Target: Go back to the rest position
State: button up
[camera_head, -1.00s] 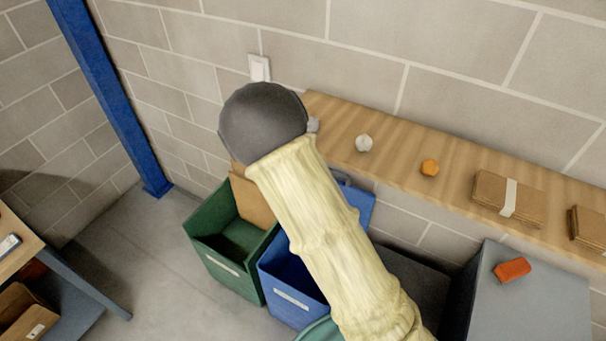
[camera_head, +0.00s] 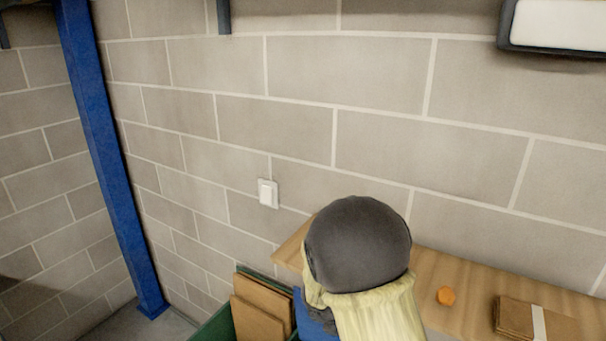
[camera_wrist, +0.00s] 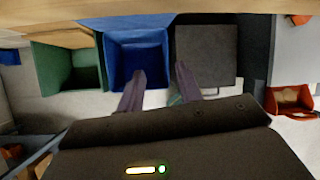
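My gripper (camera_wrist: 160,90) shows in the wrist view with its two dark fingers apart and nothing between them. It points toward a blue bin (camera_wrist: 138,50) and a dark grey lidded box beside it. In the head view my arm rises in front of the wooden shelf, and its dark rounded end hides part of the shelf. The gripper fingers do not show in the head view.
The wooden shelf (camera_head: 465,280) runs along the block wall and holds an orange piece (camera_head: 446,296) and a brown packet (camera_head: 535,320). A green bin (camera_wrist: 62,65) stands left of the blue one. A blue post (camera_head: 105,150) stands at left. A dark box (camera_wrist: 206,55) is at right.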

jog(key=s+d+m+y+b, duration=0.1)
jog(key=s+m, duration=0.7)
jog(key=m, duration=0.8)
jog(key=s+d+r+m+g+y+b, duration=0.1)
jog(key=s+d+m+b, duration=0.3)
jog(key=s+m, duration=0.4)
jog(key=m+y, duration=0.1)
jog(key=m, duration=0.6)
jog(key=shift+s+d+r+m+g+y, duration=0.15)
jog(key=shift+s+d+m+g+y, duration=0.15)
jog(key=shift+m, duration=0.1)
jog(key=shift+s, duration=0.1)
jog(key=shift+w, duration=0.2)
jog(key=shift+s, duration=0.15)
